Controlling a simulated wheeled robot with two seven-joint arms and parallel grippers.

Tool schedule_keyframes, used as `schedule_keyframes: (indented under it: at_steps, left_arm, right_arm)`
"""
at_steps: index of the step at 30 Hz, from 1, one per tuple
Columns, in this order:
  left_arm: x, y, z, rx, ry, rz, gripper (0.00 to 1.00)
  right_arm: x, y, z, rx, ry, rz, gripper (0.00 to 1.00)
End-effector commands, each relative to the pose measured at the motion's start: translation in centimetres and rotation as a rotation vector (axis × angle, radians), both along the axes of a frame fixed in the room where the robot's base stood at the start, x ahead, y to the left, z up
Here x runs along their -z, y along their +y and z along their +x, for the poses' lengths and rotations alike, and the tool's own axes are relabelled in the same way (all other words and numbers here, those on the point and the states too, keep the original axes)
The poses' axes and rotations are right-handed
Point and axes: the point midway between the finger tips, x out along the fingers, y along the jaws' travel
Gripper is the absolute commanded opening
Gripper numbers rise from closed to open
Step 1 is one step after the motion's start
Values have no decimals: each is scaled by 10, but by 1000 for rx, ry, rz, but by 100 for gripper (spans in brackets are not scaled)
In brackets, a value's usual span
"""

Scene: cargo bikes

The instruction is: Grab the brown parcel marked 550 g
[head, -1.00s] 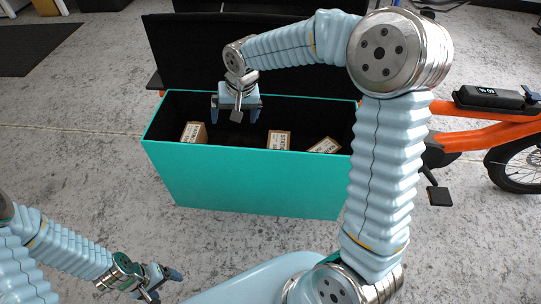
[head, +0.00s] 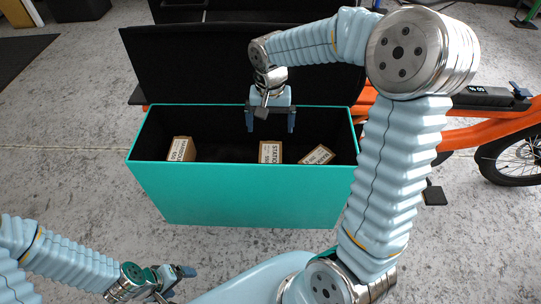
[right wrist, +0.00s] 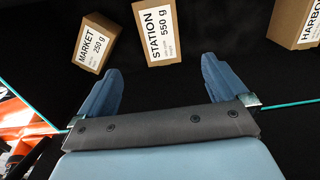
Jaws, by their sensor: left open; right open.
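The brown parcel marked STATION 550 g (head: 270,152) stands in the middle of the turquoise cargo box (head: 240,194). In the right wrist view its white label reads clearly on the parcel (right wrist: 158,31). My right gripper (head: 271,126) is open and empty above the box, over the area of this parcel and apart from it. In the right wrist view, the fingers of my right gripper (right wrist: 158,72) point towards the parcel, which lies beyond the gap between them. My left gripper (head: 179,283) is open and empty at the lower left, outside the box.
A parcel marked MARKET 250 g (right wrist: 95,43) lies tilted beside it; in the head view this parcel (head: 317,155) is at the right. A parcel beginning HARBO (right wrist: 297,22) stands at the box's other end. The black lid (head: 190,70) is open behind. An orange bike (head: 485,132) stands right.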

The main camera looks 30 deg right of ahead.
Motion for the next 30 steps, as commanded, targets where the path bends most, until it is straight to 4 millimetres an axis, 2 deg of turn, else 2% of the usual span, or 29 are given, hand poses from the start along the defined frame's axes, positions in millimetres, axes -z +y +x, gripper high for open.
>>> schedule_keyframes:
  at_steps: [4,12,19,27,30]
  left_arm:
    - [1,0,0,0,0,0,84]
    - [4,0,0,-1,1,1,84]
    - [4,0,0,-1,1,1,84]
    - [2,0,0,0,0,1,84]
    - [2,0,0,0,0,1,84]
  right_arm:
    - [16,0,-1,-1,4,-1,100]
    - [71,0,-1,-2,5,0,100]
    - [91,1,-2,-1,2,0,100]
    - [132,4,-7,-1,3,1,100]
    - [138,4,-7,0,0,0,100]
